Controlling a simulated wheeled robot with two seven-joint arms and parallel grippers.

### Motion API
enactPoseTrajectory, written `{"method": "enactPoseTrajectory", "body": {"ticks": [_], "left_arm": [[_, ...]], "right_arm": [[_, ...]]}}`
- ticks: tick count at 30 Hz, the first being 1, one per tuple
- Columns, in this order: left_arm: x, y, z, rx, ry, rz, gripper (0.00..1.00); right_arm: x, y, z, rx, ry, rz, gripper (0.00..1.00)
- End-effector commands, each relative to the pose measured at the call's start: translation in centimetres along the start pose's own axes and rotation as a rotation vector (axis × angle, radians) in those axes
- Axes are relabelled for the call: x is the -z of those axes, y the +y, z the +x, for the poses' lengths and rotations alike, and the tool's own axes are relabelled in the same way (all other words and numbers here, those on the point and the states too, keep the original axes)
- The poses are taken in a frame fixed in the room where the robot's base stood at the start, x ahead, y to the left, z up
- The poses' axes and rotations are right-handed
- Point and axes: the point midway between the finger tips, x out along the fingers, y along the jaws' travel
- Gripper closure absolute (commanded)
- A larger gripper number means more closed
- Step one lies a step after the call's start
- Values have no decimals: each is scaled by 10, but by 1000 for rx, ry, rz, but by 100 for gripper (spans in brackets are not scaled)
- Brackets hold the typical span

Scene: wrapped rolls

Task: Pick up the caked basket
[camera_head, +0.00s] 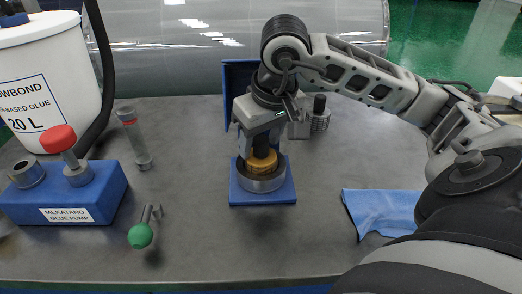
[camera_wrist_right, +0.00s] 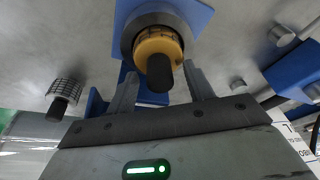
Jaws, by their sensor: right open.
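The caked basket (camera_head: 262,160), coated yellow-brown, sits in a round metal cup (camera_head: 262,182) on a blue base plate (camera_head: 262,198). In the right wrist view the caked basket (camera_wrist_right: 157,44) has a dark knob handle (camera_wrist_right: 159,74) pointing toward the camera. My right gripper (camera_head: 262,146) is directly above it, pointing down. In the wrist view its open fingers (camera_wrist_right: 160,84) stand on both sides of the handle, with gaps visible. In the head view the gripper hides the handle. My left gripper is not in view.
A clean metal basket with a black handle (camera_head: 319,115) stands behind right. A blue upright panel (camera_head: 238,80) rises behind the gripper. A blue glue pump (camera_head: 90,195), white glue bucket (camera_head: 45,75) and green-knobbed valve (camera_head: 140,235) are left. A blue cloth (camera_head: 385,210) lies right.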

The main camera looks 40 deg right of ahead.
Motion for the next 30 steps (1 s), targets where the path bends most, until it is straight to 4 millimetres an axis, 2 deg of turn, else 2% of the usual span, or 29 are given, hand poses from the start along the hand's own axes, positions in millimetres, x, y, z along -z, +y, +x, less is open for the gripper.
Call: {"method": "enactPoseTrajectory", "body": {"ticks": [4,5,10,22,30], "left_arm": [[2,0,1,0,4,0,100],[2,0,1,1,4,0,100],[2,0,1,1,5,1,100],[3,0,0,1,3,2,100],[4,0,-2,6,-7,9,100]], "right_arm": [[0,0,0,1,0,0,48],[0,0,0,1,0,0,53],[0,0,0,1,0,0,100],[3,0,-7,3,3,1,100],[13,-1,-43,4,6,1,100]]}}
